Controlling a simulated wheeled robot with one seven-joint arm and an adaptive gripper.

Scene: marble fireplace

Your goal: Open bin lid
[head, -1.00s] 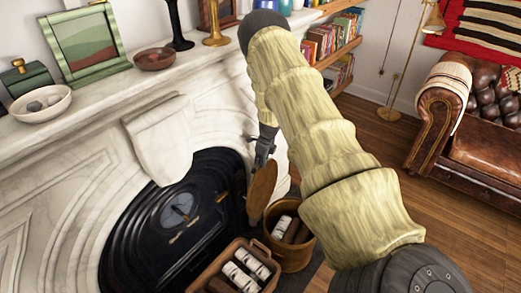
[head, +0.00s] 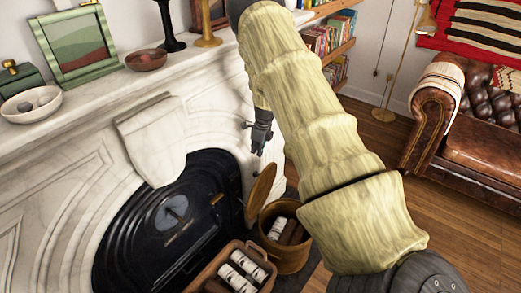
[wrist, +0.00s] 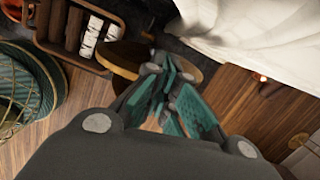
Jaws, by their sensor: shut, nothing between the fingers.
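The bin (head: 288,262) is a round wooden tub on the floor beside the fireplace. Its round brown lid (head: 261,194) stands up steeply at the bin's left side, toward the fireplace, so the bin's mouth is uncovered and logs show inside. My gripper (head: 257,153) is just above the lid's upper edge, pointing down, with a small gap in the head view. In the wrist view the teal-padded fingers (wrist: 171,88) are shut with nothing between them. They cover part of a round brown wooden shape behind them; I cannot tell there which part is lid.
A log crate (head: 243,268) stands left of the bin; it also shows in the wrist view (wrist: 80,62). The marble fireplace (head: 75,180) and its black insert (head: 140,232) are close on the left. Wooden floor (head: 465,235) is open at right, before a leather sofa (head: 470,135).

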